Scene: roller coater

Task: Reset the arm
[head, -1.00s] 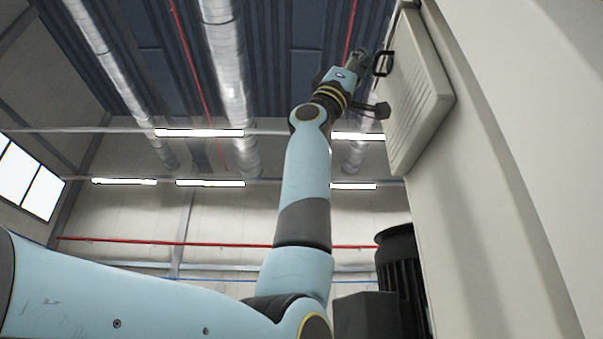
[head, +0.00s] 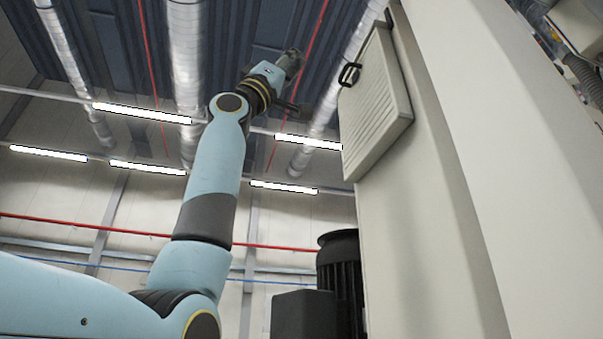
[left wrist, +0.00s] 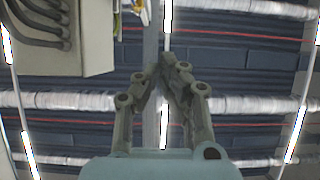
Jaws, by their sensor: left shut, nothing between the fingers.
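My left arm rises from the lower left of the head view, with its light blue links stretched upward. My left gripper (head: 293,58) is at the top of it, high up below the ceiling and left of the machine's panel. In the left wrist view the left gripper (left wrist: 167,68) has its fingertips together, with nothing seen between them. It is apart from every surface. My right gripper is in neither view.
A tall beige machine (head: 450,190) fills the right side. Its panel (head: 378,100) has a black handle (head: 350,74). A black motor (head: 340,280) stands low beside it. In the left wrist view a beige box (left wrist: 70,40) with dark hoses is upper left. The space left of the arm is open.

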